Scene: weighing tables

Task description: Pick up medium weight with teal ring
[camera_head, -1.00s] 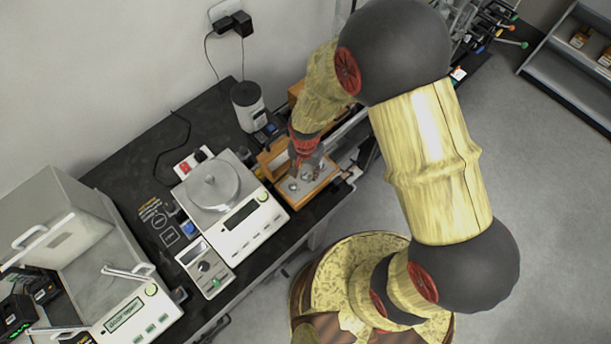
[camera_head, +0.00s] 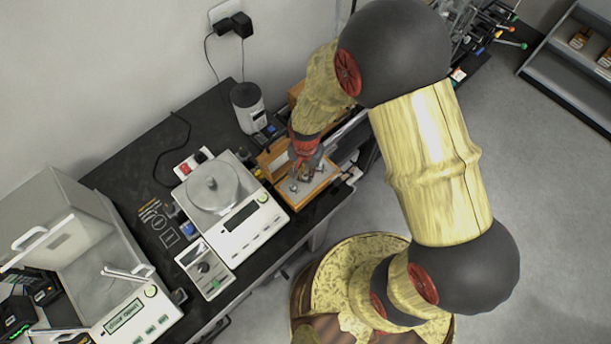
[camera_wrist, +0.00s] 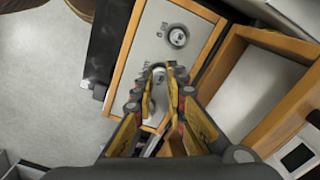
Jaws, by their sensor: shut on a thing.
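My gripper (camera_head: 307,172) is over the wooden weight box (camera_head: 325,186) right of the balance. In the wrist view its fingers (camera_wrist: 160,82) are shut on a small silver metal weight (camera_wrist: 159,71), whose top shows between the fingertips. The fingers hide most of this weight, and I cannot make out a teal ring. Whether it touches the box's grey panel is unclear. Another round metal weight (camera_wrist: 178,37) sits in the panel beyond the fingertips. In the head view a small metal weight (camera_head: 293,188) shows left of the fingers.
A white balance (camera_head: 245,228) with a round steel pan stands left of the box. A grey cylindrical device (camera_head: 247,107) stands behind. The wooden lid or tray (camera_wrist: 226,113) lies right of the panel in the wrist view. Open floor (camera_head: 540,200) is at right.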

